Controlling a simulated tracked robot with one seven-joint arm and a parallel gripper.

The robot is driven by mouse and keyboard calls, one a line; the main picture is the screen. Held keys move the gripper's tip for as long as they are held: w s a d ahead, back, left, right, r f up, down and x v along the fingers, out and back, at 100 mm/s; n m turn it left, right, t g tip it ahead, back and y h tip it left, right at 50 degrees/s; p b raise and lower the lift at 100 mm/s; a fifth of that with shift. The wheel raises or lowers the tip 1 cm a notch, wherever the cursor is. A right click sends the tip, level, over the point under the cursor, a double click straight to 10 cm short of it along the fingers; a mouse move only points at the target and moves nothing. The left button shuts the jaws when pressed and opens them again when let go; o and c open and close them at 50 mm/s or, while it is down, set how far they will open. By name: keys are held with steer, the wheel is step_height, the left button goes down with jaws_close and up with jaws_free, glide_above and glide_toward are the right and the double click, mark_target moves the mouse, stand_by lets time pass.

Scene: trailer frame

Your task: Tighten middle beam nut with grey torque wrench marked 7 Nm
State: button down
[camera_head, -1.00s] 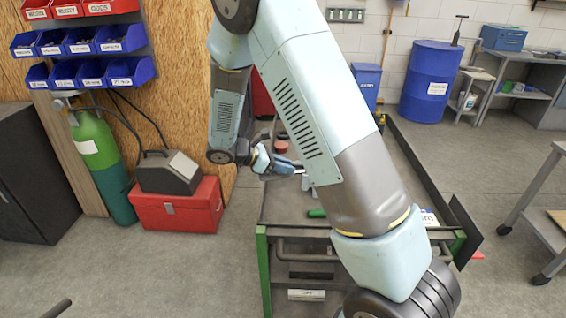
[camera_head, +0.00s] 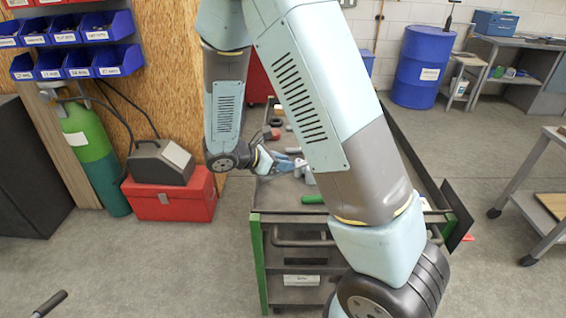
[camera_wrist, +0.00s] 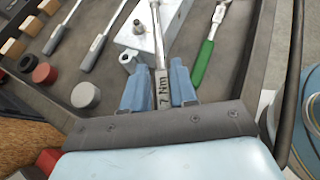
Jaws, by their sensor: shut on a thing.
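The grey torque wrench (camera_wrist: 162,88) with the mark "7 Nm" on its handle is between the blue fingers of my gripper (camera_wrist: 160,88) in the wrist view. My gripper is shut on that handle, and the shaft runs away toward the top edge, where its far end is cut off. In the head view my gripper (camera_head: 282,162) hangs low over the tool cart's top, partly hidden by my arm. No trailer beam or nut shows in either view.
The cart top (camera_wrist: 112,80) holds a wrench with a green handle (camera_wrist: 203,62), other grey-handled tools, a light block (camera_wrist: 130,38), and red and grey round pieces. A raised rim edges the cart (camera_head: 425,165). A red toolbox (camera_head: 170,197) stands left on open floor.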

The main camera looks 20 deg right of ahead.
steer(key=shift+w+a+m+g, duration=0.15)
steer(key=shift+w+m+g, duration=0.35)
steer(key=shift+w, duration=0.4)
steer(key=shift+w+a+m+g, duration=0.15)
steer(key=shift+w+m+g, duration=0.3)
steer(key=shift+w, duration=0.45)
steer(key=shift+w, duration=0.1)
steer(key=shift+w+m+g, duration=0.45)
steer(key=shift+w, duration=0.45)
steer(key=shift+w+m+g, duration=0.4)
steer(key=shift+w, duration=0.5)
steer(key=shift+w, duration=0.1)
steer(key=shift+w+d+m+g, duration=0.15)
steer(key=shift+w+m+g, duration=0.3)
steer(key=shift+w, duration=0.4)
steer(key=shift+w+d+m+g, duration=0.1)
steer(key=shift+w+m+g, duration=0.35)
steer(key=shift+w, duration=0.4)
